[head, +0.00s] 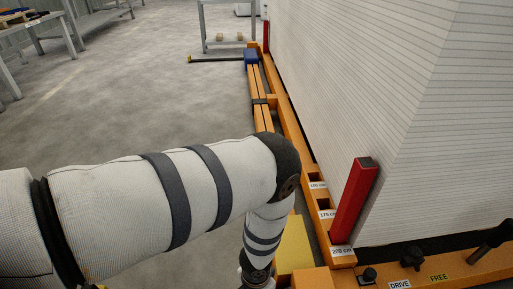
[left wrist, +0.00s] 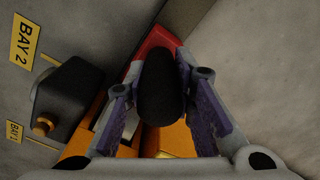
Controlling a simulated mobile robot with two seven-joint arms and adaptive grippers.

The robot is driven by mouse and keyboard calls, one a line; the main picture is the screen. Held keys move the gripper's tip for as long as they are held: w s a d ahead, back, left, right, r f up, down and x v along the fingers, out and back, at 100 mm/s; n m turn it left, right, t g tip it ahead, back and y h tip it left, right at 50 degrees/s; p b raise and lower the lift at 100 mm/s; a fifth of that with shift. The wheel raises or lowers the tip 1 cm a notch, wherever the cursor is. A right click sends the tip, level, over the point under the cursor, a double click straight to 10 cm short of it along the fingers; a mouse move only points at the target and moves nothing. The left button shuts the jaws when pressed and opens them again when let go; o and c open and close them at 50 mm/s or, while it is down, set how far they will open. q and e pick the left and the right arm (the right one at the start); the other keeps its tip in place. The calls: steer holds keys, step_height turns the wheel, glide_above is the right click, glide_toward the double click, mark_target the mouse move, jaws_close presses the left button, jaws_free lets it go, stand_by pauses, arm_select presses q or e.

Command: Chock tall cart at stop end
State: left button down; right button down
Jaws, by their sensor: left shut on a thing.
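A tall pale ribbed load (head: 400,100) rises from a long orange frame (head: 300,150) in the head view. A red post (head: 354,200) stands at its near corner, with distance labels (head: 326,214) beside it. My left arm reaches in from the left and bends down beside the frame; its gripper is below the head picture. In the left wrist view my left gripper (left wrist: 163,100) is shut on a rounded black grip (left wrist: 160,85). What the grip belongs to is hidden. Red (left wrist: 155,42) and orange parts show behind it. My right gripper is not in view.
A dark box with an orange knob (left wrist: 43,124) is near the left finger, beside a BAY 2 label (left wrist: 25,40). Black knobs (head: 411,257) and DRIVE and FREE labels sit at the lower right. A blue block (head: 251,57) is at the far end.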

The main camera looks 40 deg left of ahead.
arm_select(q)
steer(key=shift+f, duration=0.2)
steer(key=c, duration=1.3)
jaws_free()
steer(key=shift+r, duration=0.1)
